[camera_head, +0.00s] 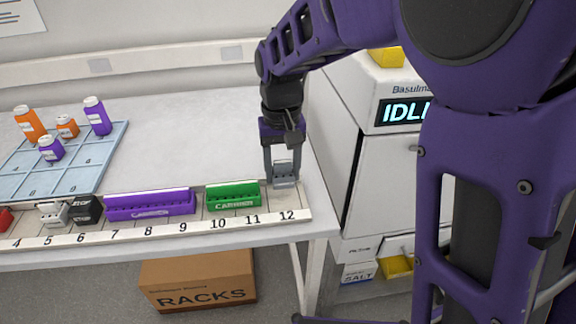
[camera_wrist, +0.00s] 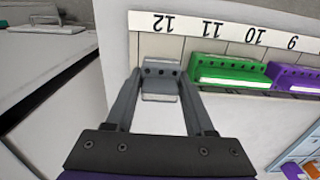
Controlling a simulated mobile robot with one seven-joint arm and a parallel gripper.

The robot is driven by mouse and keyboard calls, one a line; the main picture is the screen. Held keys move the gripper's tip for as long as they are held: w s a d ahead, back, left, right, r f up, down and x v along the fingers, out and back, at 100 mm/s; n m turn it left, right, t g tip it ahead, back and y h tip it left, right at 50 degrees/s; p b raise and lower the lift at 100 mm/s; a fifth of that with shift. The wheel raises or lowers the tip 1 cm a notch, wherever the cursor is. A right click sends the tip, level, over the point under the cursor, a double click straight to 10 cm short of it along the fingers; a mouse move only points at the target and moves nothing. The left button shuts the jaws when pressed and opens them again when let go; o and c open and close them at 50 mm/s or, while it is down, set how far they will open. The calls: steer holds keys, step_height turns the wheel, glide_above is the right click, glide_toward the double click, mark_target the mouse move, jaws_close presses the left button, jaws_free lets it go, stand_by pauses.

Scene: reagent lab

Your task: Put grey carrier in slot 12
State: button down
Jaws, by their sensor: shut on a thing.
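The grey carrier (camera_head: 284,178) is small, with a row of holes along its top. My gripper (camera_head: 282,172) is shut on it from above, one finger at each end. In the wrist view the grey carrier (camera_wrist: 160,78) lies between the fingertips, below the label 12. Slot 12 (camera_head: 288,203) is at the right end of the numbered rail, and the carrier is over or in its rear part. I cannot tell whether it rests on the slot floor or hangs just above it.
A green carrier (camera_head: 233,196) spans about slots 10 and 11, just left. A purple carrier (camera_head: 150,206) fills about slots 7 to 9. Black (camera_head: 87,210) and white (camera_head: 52,214) carriers sit further left. Bottles stand on a blue tray (camera_head: 60,184). The table ends right of slot 12.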

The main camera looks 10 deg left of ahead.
mark_target(283, 185)
step_height(283, 185, down, 4)
steer(key=shift+f+b, duration=0.1)
steer(key=shift+b, duration=0.2)
steer(key=shift+f, duration=0.2)
steer(key=shift+c, duration=1.3)
jaws_free()
steer(key=shift+r, duration=0.15)
step_height(283, 185, up, 12)
steer(key=shift+r+p, duration=0.1)
steer(key=shift+p, duration=0.95)
